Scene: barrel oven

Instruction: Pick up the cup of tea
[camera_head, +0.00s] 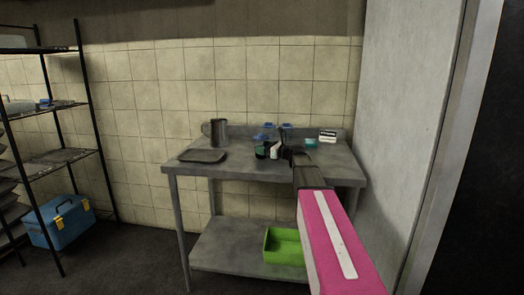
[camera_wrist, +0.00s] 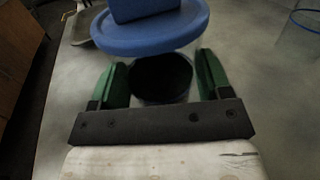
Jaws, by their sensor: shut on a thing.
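The cup of tea (camera_wrist: 160,80) shows in the wrist view as a dark round opening between the green fingers of my gripper (camera_wrist: 162,78). My gripper is shut on it, with one finger on each side. A blue round lid-like piece (camera_wrist: 150,32) with a block on top covers the cup's far side. I cannot tell whether it is part of the cup. In the head view, my gripper (camera_head: 268,151) is above the right half of the steel table (camera_head: 230,172), and the cup is small and partly hidden by it.
A metal jug (camera_head: 218,133) and a dark tray (camera_head: 203,156) are on the left of the table. A blue-topped vessel (camera_head: 287,132), a teal item (camera_head: 311,142) and a white-and-black box (camera_head: 327,136) stand at the back right. A green bin (camera_head: 283,247) sits on the lower shelf. A wall bounds the right.

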